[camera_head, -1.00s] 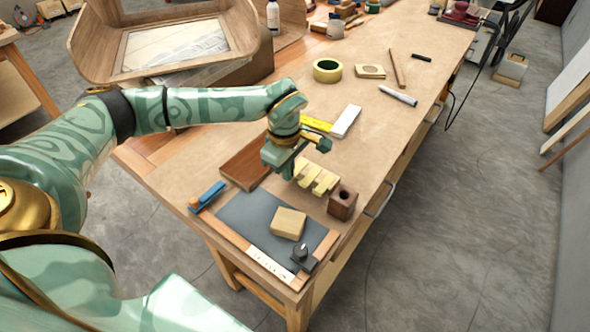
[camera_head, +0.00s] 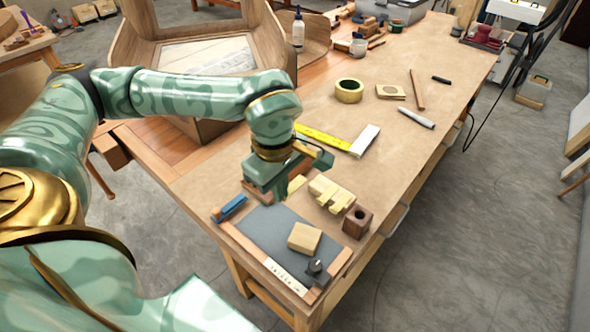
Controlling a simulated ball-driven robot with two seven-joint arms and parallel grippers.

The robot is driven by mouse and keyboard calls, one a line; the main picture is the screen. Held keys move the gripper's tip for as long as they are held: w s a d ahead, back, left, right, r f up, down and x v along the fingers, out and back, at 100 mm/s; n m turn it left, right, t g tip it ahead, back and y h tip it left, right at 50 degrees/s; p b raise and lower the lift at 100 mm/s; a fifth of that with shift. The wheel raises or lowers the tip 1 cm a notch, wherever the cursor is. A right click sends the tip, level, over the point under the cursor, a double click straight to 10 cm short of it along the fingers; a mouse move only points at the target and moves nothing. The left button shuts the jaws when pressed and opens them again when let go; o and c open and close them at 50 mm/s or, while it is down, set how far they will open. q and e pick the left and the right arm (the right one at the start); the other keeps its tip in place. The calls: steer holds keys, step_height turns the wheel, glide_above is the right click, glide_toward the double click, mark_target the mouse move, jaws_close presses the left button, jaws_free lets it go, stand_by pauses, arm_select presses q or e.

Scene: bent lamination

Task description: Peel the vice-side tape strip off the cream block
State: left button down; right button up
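The cream block (camera_head: 318,185) lies on the bench, with yellow tape strips (camera_head: 340,203) across it that hang over its near side. My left gripper (camera_head: 283,192) is low over the bench, just left of the block and apart from it. A small yellow piece (camera_head: 297,184) shows between the gripper and the block; I cannot tell if it is held or lies on the bench. The hand hides the fingertips, so their opening is unclear. I cannot pick out the vice for certain. My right gripper is not in view.
A dark wooden block with a hole (camera_head: 357,222) stands close right of the cream block. In front lie a grey mat (camera_head: 265,228), a tan block (camera_head: 305,238), a black knobbed fitting (camera_head: 318,270) and a blue tool (camera_head: 230,207). Behind is a square (camera_head: 363,140).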

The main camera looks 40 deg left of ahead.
arm_select(q)
step_height(320, 180, up, 6)
steer(key=s+p, duration=0.2)
steer(key=p, duration=0.2)
steer(key=shift+s+d, duration=0.15)
steer(key=shift+s, duration=0.15)
stand_by(0.7)
